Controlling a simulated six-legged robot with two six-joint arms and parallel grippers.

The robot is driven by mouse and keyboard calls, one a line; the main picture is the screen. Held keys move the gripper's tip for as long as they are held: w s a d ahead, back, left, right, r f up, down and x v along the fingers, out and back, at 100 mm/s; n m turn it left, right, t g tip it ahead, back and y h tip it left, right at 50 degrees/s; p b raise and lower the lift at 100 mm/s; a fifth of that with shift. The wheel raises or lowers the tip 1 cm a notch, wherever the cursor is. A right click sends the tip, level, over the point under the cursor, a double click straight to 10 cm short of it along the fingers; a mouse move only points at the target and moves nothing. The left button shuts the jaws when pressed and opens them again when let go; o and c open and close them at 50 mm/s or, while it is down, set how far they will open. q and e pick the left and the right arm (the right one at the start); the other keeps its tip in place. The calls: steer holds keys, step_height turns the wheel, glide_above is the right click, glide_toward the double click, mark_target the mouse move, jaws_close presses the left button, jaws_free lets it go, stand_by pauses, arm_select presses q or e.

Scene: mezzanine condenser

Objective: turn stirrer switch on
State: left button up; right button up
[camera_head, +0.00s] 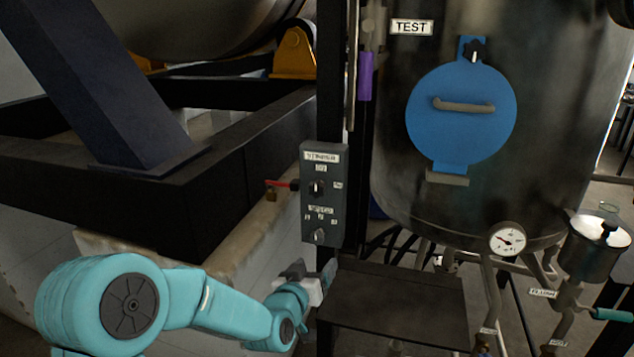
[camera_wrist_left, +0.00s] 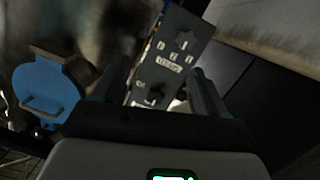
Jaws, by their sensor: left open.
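A grey control box (camera_head: 322,220) is fixed to a dark post, with label plates and two black knobs. The upper knob (camera_head: 316,188) is under the top plate, whose lettering is blurred but may read stirrer. The lower knob (camera_head: 319,236) is under a second plate. My left gripper (camera_head: 325,274) is just below the box, apart from it. The left wrist view shows the box (camera_wrist_left: 176,45) upside down beyond the open, empty fingers (camera_wrist_left: 157,88). One knob (camera_wrist_left: 185,38) is beyond the fingertips; the other (camera_wrist_left: 153,98) is between them, partly hidden. My right gripper is out of view.
A red-handled lever (camera_head: 281,184) with a padlock sticks out left of the box. A dark tank with a blue hatch (camera_head: 460,125) stands to the right, above a gauge (camera_head: 507,239) and pipes. A dark ledge (camera_head: 395,300) is right of my left gripper.

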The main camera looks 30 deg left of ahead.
arm_select(q)
steer(key=n+t+y+p, duration=0.1)
steer(key=t+y, duration=0.1)
glide_toward(316, 192)
steer(key=p+x, duration=0.5)
steer(key=x, duration=0.6)
steer(key=shift+r+p, duration=0.1)
steer(key=shift+p, duration=0.25)
steer(key=shift+w, duration=0.1)
steer(key=c, duration=1.1)
